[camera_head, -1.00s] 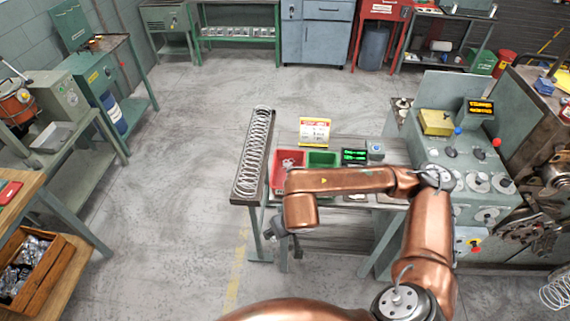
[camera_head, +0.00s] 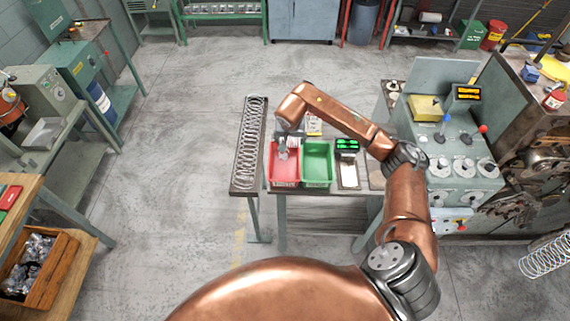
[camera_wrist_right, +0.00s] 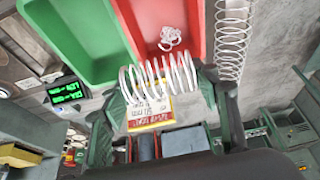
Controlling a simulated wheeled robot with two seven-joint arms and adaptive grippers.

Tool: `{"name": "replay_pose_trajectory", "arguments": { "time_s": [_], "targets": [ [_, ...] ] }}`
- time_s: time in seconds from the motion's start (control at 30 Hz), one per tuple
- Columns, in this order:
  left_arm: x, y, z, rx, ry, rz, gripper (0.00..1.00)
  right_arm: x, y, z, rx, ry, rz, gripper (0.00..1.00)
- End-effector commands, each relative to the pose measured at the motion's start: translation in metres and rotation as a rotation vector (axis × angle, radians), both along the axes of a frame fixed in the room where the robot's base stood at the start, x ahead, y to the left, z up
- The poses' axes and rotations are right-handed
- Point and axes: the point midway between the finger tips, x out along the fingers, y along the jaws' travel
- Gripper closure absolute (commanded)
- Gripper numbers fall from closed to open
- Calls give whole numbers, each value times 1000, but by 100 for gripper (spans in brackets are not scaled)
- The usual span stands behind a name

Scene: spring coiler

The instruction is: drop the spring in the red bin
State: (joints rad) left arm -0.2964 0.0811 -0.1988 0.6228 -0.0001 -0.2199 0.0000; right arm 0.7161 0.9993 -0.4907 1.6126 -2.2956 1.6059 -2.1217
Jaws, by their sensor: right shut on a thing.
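The red bin (camera_head: 284,180) stands on the small table, left of the green bin. My right gripper (camera_head: 284,148) is above the back part of the red bin, pointing down. In the right wrist view my right gripper (camera_wrist_right: 172,88) is shut on a white coil spring (camera_wrist_right: 150,80), which lies across between the fingers. The red bin (camera_wrist_right: 150,15) also shows there, with a small white spring (camera_wrist_right: 170,38) lying in it. The held spring is hard to make out in the head view. My left gripper is not in view.
The green bin (camera_head: 317,170) touches or nearly touches the red one. A long tray with a long spring (camera_head: 250,140) lies at the table's left. A lit green display (camera_head: 347,146) stands right of the bins. The coiling machine (camera_head: 462,160) is farther right.

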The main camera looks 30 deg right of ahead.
Motion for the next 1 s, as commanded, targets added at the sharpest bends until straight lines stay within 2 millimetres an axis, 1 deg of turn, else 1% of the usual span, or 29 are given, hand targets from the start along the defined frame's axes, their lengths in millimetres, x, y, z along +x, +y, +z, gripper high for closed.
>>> {"name": "replay_pose_trajectory", "arguments": {
  "time_s": [0.03,0.13,0.27,0.43,0.6,0.9,0.93,1.0],
  "targets": [
    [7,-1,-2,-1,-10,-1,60,0,1,-7,2,2,0,72],
    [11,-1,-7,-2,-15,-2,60,0,2,-19,3,3,2,72],
    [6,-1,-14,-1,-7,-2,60,0,2,-35,4,2,3,72],
    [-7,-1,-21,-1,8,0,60,0,2,-50,4,1,2,72],
    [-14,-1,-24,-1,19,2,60,0,2,-57,2,0,4,72],
    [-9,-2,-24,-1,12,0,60,0,1,-57,1,0,4,72],
    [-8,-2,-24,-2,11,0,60,0,1,-57,1,0,4,42],
    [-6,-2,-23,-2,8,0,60,0,1,-57,1,0,4,38]
  ]
}}
